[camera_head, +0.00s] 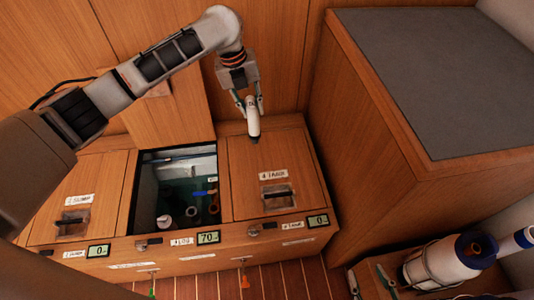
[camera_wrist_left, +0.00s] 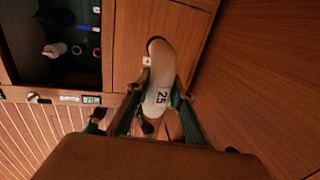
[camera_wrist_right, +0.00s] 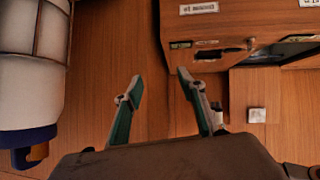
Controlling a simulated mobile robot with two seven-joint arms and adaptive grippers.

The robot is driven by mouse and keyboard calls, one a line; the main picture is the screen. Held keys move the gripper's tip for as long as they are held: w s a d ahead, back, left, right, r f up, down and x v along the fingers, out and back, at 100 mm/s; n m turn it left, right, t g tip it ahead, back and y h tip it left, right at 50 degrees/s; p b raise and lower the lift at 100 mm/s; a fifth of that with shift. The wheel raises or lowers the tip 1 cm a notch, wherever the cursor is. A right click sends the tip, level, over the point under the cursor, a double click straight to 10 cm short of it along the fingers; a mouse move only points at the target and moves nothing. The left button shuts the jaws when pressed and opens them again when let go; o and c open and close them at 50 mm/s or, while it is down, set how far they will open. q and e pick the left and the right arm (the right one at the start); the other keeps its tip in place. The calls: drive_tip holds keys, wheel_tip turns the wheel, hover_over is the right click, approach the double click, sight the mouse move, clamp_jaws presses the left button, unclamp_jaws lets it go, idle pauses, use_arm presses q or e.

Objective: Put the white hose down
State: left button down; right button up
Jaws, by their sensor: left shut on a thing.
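My left gripper (camera_head: 252,103) is shut on the white hose (camera_head: 253,121). The held piece is a short white cylinder with a dark lower end, hanging above the right-hand closed lid of the wooden bench.
Left of the held piece is an open compartment (camera_head: 148,205) with several fittings inside. Closed lids (camera_head: 93,190) flank it. A tall wooden cabinet with a grey top (camera_head: 430,80) stands at the right. A white and blue canister (camera_head: 445,262) lies at the lower right.

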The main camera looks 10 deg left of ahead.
use_arm(q)
drive_tip(key=a+b+x, duration=0.1)
drive_tip(key=b+x, duration=0.1)
drive_tip(key=x, duration=0.4)
drive_tip(key=s+a+b+x, duration=0.1)
drive_tip(key=b+x, duration=0.2)
drive_tip(key=x, duration=0.4)
drive_tip(key=s+a+f+b+x, duration=0.1)
drive_tip(key=b+x, duration=0.1)
drive_tip(key=x, duration=0.4)
drive_tip(key=shift+a+f+b, duration=0.3)
drive_tip(key=shift+w+r, duration=0.2)
drive_tip(key=shift+f, duration=0.15)
drive_tip(key=c, duration=2)
unclamp_jaws()
drive_tip(key=shift+o, duration=1.2)
use_arm(e)
drive_tip(key=w+a+r+m+t+y, duration=0.1)
drive_tip(key=w+a+r+m, duration=0.1)
drive_tip(key=a, duration=0.4)
drive_tip(key=shift+w+a+r+t+y, duration=0.2)
drive_tip(key=shift+w+r+t+y, duration=0.15)
drive_tip(key=shift+r, duration=0.5)
